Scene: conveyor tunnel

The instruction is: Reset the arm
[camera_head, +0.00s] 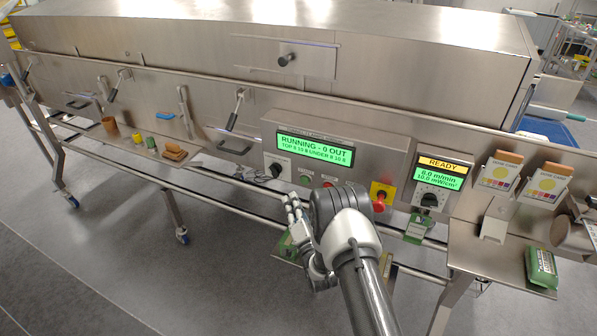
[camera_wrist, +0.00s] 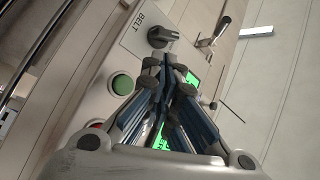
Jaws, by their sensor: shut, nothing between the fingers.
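My gripper (camera_head: 293,203) is shut and empty, held in front of the control panel in the head view. In the wrist view its closed fingers (camera_wrist: 165,75) point toward the panel, near the BELT knob (camera_wrist: 162,37) and a green button (camera_wrist: 123,84). The fingers cover part of a green display (camera_wrist: 192,84). My arm comes up from the lower middle of the head view. Whether the fingertips touch the panel cannot be told.
The steel tunnel (camera_head: 180,45) spans the back. A display reading RUNNING (camera_head: 315,148), a red stop button (camera_head: 379,204) and a READY display (camera_head: 440,172) are on its front. A side shelf (camera_head: 485,255) holds a green packet (camera_head: 541,268). The floor at left is clear.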

